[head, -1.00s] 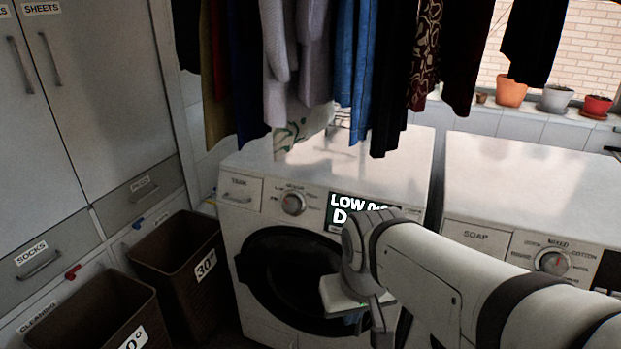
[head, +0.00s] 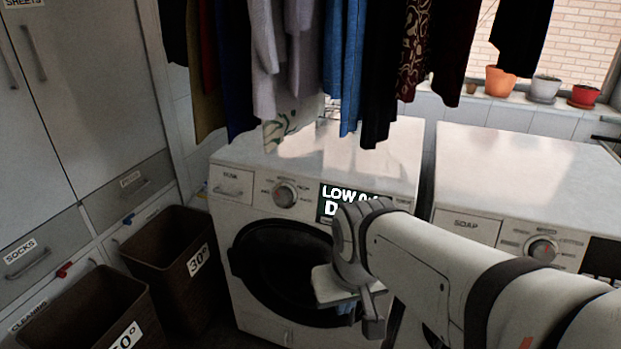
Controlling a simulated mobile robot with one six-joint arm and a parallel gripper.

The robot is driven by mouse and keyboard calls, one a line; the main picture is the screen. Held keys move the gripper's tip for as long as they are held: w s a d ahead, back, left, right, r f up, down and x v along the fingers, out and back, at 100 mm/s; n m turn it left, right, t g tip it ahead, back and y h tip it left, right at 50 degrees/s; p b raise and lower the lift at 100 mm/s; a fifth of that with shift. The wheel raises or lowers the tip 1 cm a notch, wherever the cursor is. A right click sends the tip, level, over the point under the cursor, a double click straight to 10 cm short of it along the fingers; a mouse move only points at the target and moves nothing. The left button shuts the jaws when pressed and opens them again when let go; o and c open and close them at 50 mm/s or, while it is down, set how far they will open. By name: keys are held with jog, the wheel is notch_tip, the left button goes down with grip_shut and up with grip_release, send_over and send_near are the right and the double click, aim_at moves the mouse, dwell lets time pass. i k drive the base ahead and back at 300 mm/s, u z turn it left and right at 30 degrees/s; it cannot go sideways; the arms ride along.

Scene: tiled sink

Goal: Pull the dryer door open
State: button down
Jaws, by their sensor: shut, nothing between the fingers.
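The dryer (head: 330,165) is the white machine in the middle of the head view, with a lit display partly hidden by my arm. Its round dark door (head: 275,262) faces me on the front and looks closed. My arm comes in from the right, and my gripper (head: 345,310) is in front of the right part of the door. The fingers are shut and empty, largely hidden behind my wrist. I cannot tell whether they touch the door. The door's right edge and any handle there are hidden by my arm.
A second white machine (head: 520,165) marked SOAP stands to the right. Brown baskets (head: 165,245) stand on the floor at the left, by grey cabinets (head: 85,110). Clothes (head: 345,65) hang above the dryer. Flower pots (head: 545,88) stand on the sill.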

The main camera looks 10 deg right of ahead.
aim_at(276, 263)
jog(key=z, duration=0.7)
jog(key=k, duration=0.35)
jog(key=z, duration=0.35)
